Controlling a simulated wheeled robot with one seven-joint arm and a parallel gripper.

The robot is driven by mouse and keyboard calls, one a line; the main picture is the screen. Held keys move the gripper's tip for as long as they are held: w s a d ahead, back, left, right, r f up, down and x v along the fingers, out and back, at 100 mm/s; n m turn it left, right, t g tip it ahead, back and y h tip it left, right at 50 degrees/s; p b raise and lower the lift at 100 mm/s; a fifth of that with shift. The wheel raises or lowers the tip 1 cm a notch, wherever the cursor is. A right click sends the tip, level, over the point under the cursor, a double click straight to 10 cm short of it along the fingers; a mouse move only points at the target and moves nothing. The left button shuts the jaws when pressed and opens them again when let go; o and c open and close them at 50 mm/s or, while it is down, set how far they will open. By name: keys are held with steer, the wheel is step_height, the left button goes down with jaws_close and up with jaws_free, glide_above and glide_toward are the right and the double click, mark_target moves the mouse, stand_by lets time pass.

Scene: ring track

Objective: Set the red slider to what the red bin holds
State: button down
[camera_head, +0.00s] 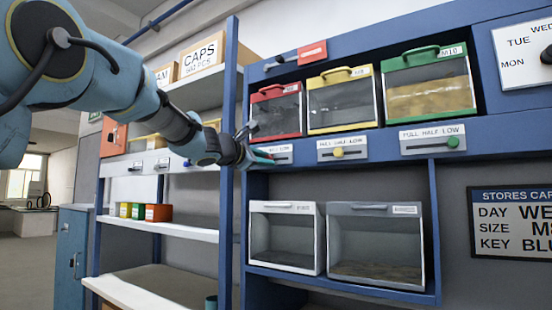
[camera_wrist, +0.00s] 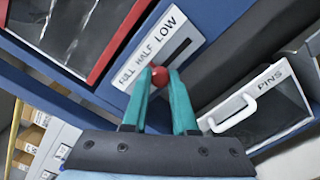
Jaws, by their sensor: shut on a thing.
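The red bin (camera_head: 277,110) sits at the left end of the upper row in the blue rack. Its window looks grey, and I cannot tell the fill level. Its lower corner also shows in the wrist view (camera_wrist: 103,65). Below it is the red slider's plate (camera_wrist: 183,47), marked FULL, HALF, LOW. My gripper (camera_wrist: 160,74) is shut on the red slider knob (camera_wrist: 160,77), one green finger on each side. The knob is away from the LOW end, towards FULL; its exact mark is unclear. In the head view my gripper (camera_head: 262,158) hides the knob.
A yellow bin (camera_head: 340,100) and a green bin (camera_head: 428,88) stand to the right, with yellow (camera_head: 338,153) and green (camera_head: 453,143) slider knobs below. A PINS drawer (camera_wrist: 265,110) lies close under the gripper. A blue rack post (camera_head: 228,150) stands beside my arm.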

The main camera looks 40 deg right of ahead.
steer(key=w, duration=0.2)
steer(key=w+a, duration=0.1)
steer(key=w, duration=0.1)
steer(key=shift+r, duration=0.1)
steer(key=c, duration=0.7)
jaws_free()
steer(key=b+v, duration=0.4)
steer(key=v, duration=0.7)
steer(key=shift+b, duration=0.4)
steer(key=shift+w, duration=0.1)
